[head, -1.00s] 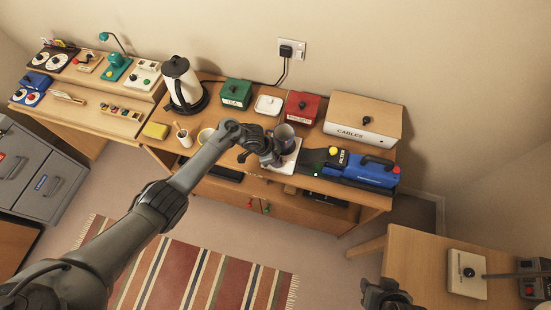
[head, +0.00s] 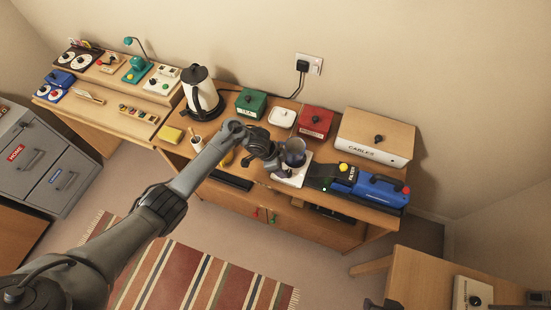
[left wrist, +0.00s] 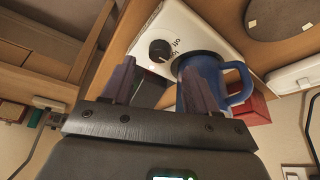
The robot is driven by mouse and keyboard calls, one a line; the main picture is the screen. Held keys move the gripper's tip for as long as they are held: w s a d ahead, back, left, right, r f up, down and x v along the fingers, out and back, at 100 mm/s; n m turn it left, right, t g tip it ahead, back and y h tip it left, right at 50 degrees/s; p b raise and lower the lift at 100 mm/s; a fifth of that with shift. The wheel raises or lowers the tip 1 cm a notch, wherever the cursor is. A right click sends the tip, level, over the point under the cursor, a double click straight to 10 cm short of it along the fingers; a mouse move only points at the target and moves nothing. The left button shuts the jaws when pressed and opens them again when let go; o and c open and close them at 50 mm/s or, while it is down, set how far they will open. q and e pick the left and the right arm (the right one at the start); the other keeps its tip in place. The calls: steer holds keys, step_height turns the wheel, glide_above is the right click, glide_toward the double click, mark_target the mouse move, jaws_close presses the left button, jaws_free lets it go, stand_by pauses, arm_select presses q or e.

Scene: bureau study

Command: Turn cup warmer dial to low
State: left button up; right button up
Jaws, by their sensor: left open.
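The white cup warmer (head: 291,179) stands on the desk with a dark blue-grey mug (head: 295,152) on it. In the left wrist view the warmer (left wrist: 200,22) shows a black round dial (left wrist: 160,50) beside printed lettering, with the blue mug (left wrist: 210,78) next to it. I cannot tell the dial's exact setting. My left gripper (head: 279,168) is at the warmer's near left side. In the left wrist view its two fingers (left wrist: 158,88) are apart and empty, short of the dial; one overlaps the mug in the picture. A dark part of my right arm shows at the bottom edge.
A kettle (head: 200,92) stands left.

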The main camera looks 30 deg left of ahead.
arm_select(q)
steer(key=v, duration=0.5)
steer(key=shift+s+a+r+p, duration=0.1)
steer(key=shift+r+p, duration=0.2)
steer(key=shift+r, duration=0.05)
